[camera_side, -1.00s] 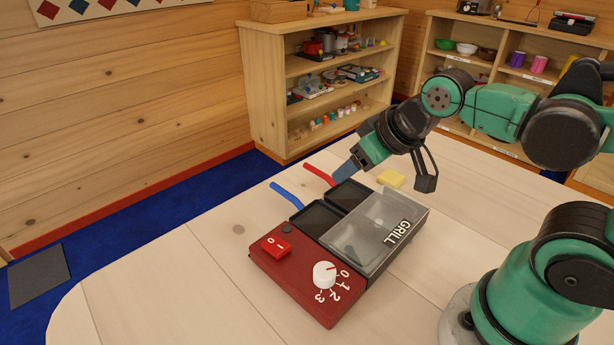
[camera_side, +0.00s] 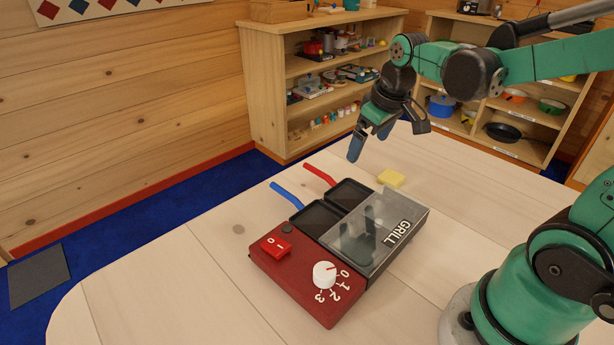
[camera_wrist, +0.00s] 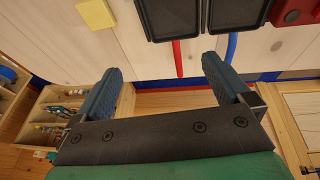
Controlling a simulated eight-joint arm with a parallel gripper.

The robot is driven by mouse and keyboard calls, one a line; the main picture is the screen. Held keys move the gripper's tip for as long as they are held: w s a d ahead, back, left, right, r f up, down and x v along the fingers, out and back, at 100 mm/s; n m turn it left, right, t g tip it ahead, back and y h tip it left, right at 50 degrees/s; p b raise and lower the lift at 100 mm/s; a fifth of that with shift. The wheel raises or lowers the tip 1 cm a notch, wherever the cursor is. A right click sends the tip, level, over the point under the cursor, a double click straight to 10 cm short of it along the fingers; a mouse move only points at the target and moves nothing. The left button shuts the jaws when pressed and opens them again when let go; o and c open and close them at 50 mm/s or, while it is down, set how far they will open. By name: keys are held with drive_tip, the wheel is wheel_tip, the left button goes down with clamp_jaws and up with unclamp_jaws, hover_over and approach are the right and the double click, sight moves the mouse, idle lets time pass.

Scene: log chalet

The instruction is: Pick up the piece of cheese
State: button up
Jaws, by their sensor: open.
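The piece of cheese (camera_side: 391,178) is a small yellow block lying flat on the table, just behind the grill. It also shows at the top left of the wrist view (camera_wrist: 97,13). My gripper (camera_side: 369,146) is above the table, up and to the left of the cheese in the side view, pointing down and apart from it. Its two blue-grey fingers are spread wide with nothing between them, as the wrist view (camera_wrist: 163,75) shows.
The red grill (camera_side: 305,285) with a clear lid stands close to the cheese. A pan with a red handle (camera_side: 319,175) and one with a blue handle (camera_side: 287,195) stick out of it. The table around the cheese is otherwise clear. Shelves (camera_side: 262,105) stand behind.

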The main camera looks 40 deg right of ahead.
sight(392, 176)
drive_tip(key=d+f+g, duration=0.1)
drive_tip(key=d+f, duration=0.1)
drive_tip(key=d, duration=0.1)
drive_tip(key=d+f+g, duration=0.1)
drive_tip(key=d+f, duration=0.1)
drive_tip(key=d, duration=0.2)
drive_tip(key=d+f+g+y, duration=0.1)
drive_tip(key=d+f, duration=0.2)
drive_tip(key=shift+w+d, duration=0.1)
drive_tip(key=shift+d, duration=0.25)
drive_tip(key=shift+f, duration=2.75)
drive_tip(key=c, duration=1.3)
drive_tip(key=shift+c, duration=0.2)
drive_tip(key=shift+r, duration=0.1)
